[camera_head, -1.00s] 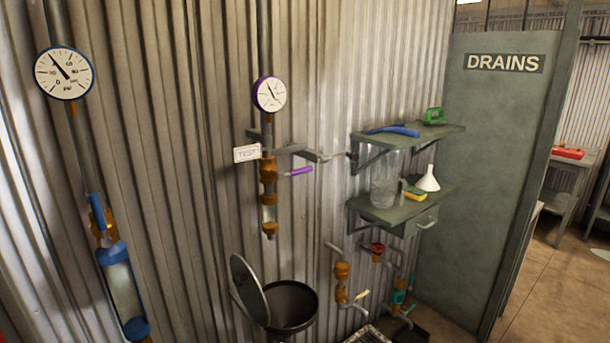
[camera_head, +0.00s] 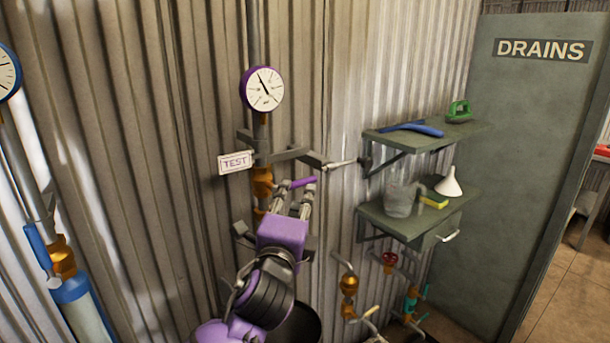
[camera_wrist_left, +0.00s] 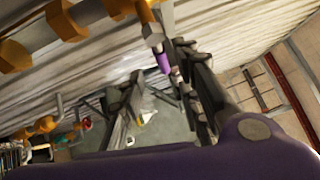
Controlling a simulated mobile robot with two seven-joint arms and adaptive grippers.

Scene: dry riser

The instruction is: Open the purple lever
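The purple lever (camera_head: 302,182) sticks out to the right from the brass valve (camera_head: 262,182) on the pipe below the purple-rimmed gauge. My left gripper (camera_head: 295,192) is at the lever, fingers pointing up at it, and partly covers the valve and pipe. In the left wrist view the lever (camera_wrist_left: 163,61) shows beside the tip of the right-hand finger. The two fingers of the left gripper (camera_wrist_left: 156,78) stand apart there, with a gap between them. I cannot tell whether a finger touches the lever. My right gripper is in neither view.
A white TEST tag (camera_head: 235,162) hangs left of the valve. A grey wall bracket (camera_head: 310,157) reaches out just above the lever. Shelves with a jug (camera_head: 400,200) and funnel stand to the right. A dark bin (camera_head: 300,325) is below my arm.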

